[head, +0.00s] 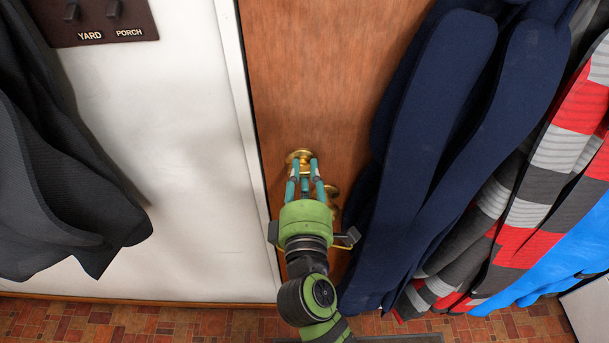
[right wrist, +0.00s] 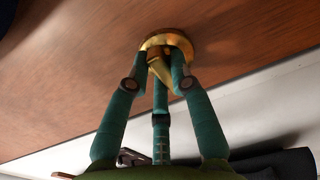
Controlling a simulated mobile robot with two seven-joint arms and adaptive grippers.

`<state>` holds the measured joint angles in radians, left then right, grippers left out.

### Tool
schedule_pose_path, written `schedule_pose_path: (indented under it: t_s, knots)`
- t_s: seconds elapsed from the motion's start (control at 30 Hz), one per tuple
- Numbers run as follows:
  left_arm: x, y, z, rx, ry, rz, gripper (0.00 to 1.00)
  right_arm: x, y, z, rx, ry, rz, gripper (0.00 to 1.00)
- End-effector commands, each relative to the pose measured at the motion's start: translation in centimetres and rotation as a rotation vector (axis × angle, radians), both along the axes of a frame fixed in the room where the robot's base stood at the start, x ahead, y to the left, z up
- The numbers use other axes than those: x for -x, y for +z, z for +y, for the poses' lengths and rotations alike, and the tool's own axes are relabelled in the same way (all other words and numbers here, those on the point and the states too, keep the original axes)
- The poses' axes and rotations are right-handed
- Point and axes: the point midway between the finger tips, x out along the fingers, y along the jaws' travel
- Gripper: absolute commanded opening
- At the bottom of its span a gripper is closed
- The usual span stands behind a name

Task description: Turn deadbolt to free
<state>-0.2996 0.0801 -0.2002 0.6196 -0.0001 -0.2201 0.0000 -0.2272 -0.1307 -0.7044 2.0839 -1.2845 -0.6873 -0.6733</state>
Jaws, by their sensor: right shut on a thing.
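The brass deadbolt (head: 300,156) is on the wooden door (head: 320,80), near its left edge. My right gripper (head: 304,166) is at the deadbolt, its teal fingers pointing at the door. In the right wrist view, the fingers (right wrist: 166,62) are shut around the brass thumb-turn (right wrist: 156,70) in front of the round brass plate (right wrist: 182,42). The fingertips hide part of the turn, so its exact angle is hard to tell. A second brass fitting (head: 332,192) shows below, partly hidden behind the gripper. My left gripper is not in view.
Dark blue clothing (head: 440,110) hangs close to the right of my arm, with a striped scarf (head: 540,180) beyond. A dark garment (head: 60,150) hangs at the left. A switch plate (head: 95,20) marked YARD and PORCH is at upper left.

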Motion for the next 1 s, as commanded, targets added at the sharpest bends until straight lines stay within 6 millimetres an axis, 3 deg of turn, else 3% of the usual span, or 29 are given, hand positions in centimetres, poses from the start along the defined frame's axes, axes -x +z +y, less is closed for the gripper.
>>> schedule_pose_path:
  t_s: [0.47, 0.5, 0.53, 0.57, 0.87, 1.0]
  knots:
    - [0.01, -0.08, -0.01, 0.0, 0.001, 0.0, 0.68, -0.04, 0.15, -0.05, -0.016, -0.001, -0.003, 0.0]
    - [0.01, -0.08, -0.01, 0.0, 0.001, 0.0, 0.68, -0.04, 0.15, -0.04, -0.016, -0.001, -0.003, 0.3]
    - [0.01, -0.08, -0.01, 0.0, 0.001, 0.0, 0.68, -0.04, 0.15, -0.04, -0.016, -0.001, -0.003, 0.42]
    - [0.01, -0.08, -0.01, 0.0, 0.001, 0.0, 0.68, -0.04, 0.15, -0.04, -0.016, -0.001, -0.003, 0.46]
    - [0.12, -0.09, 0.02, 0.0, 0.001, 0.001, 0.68, 0.02, 0.04, -0.01, -0.014, 0.0, 0.0, 0.46]
    - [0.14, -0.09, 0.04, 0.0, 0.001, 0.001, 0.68, 0.94, -0.06, 0.03, -0.014, 0.001, 0.001, 0.46]
